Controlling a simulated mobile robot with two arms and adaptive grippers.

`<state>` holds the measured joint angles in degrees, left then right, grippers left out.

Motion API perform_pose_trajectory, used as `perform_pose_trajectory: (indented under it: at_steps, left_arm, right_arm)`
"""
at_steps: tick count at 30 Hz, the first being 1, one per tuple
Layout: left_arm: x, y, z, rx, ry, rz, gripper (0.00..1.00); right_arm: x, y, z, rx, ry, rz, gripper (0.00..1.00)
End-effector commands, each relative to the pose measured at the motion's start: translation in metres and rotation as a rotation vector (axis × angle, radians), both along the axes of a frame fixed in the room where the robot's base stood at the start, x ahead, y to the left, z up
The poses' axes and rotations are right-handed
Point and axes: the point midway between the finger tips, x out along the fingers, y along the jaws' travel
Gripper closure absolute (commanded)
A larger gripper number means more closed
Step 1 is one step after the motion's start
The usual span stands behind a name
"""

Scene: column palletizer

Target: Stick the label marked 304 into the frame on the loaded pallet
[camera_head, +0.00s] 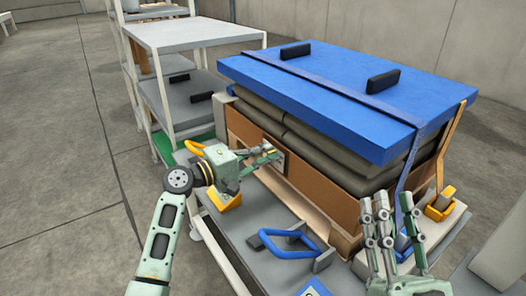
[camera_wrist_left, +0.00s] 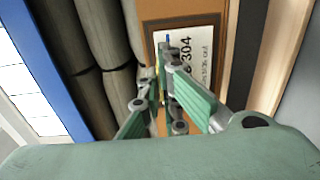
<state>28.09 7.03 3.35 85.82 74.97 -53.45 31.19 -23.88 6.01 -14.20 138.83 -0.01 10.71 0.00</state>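The loaded pallet's load (camera_head: 310,155) has a brown side panel with a dark label frame (camera_wrist_left: 153,40) on it. A white label (camera_wrist_left: 204,45) printed 304 lies against the panel within the dark frame in the left wrist view; whether it is fully seated is unclear. It shows small in the head view (camera_head: 279,161). My left gripper (camera_head: 272,157) is right at the label, its fingertips (camera_wrist_left: 167,74) close together and overlapping the label's lower left part. Whether they grip it is hidden. My right gripper (camera_head: 392,200) is raised near the load's front right corner, fingers apart and empty.
A blue lid (camera_head: 345,88) with black handles and a blue strap (camera_head: 402,180) top the load. A grey surface (camera_head: 255,258) with a blue handle (camera_head: 288,242) lies in front. A grey shelf table (camera_head: 190,37) stands behind left. The left floor is clear.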

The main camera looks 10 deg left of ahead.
Motion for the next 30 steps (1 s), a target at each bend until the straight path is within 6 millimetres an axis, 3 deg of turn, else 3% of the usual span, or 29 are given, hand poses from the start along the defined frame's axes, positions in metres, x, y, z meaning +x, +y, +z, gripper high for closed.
perform_pose_trajectory:
  at_steps: [30]
  left_arm:
    - [0.0043, -0.0046, 0.0006, -0.001, -0.001, 0.0, 1.0]
  right_arm:
    - [-0.0018, 0.0, 0.0035, 0.004, -0.018, 0.002, 0.67]
